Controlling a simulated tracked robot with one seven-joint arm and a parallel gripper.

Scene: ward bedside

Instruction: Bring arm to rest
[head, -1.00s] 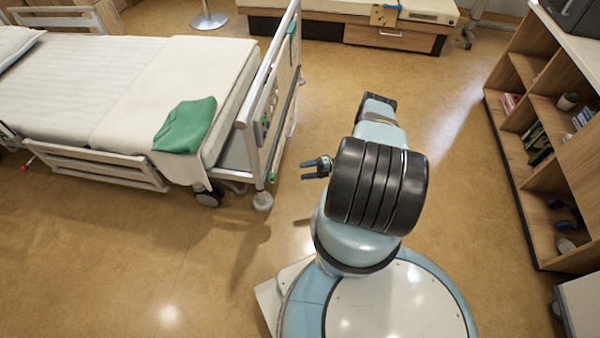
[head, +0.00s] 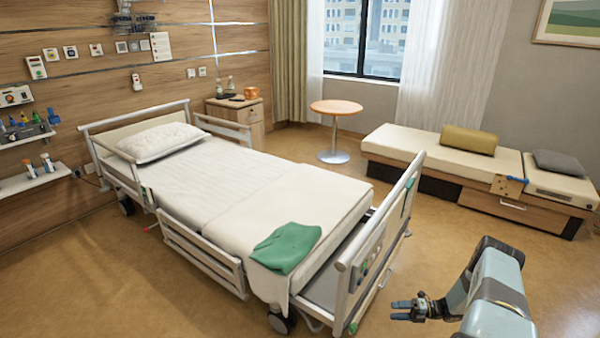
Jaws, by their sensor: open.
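My arm shows at the lower right of the head view, a pale blue link with a dark joint. My gripper (head: 418,308) points left from it, with its dark fingers apart and nothing between them. It is held over the open floor, to the right of the foot end of the bed (head: 205,180) and apart from it in the picture. The lower part of my arm is outside the frame.
A green cloth (head: 287,247) lies on the bed's foot end, beside the white footboard (head: 378,245). A daybed (head: 440,168) with cushions and a round table (head: 336,108) stand farther back. Floor (head: 425,235) between bed and daybed is clear.

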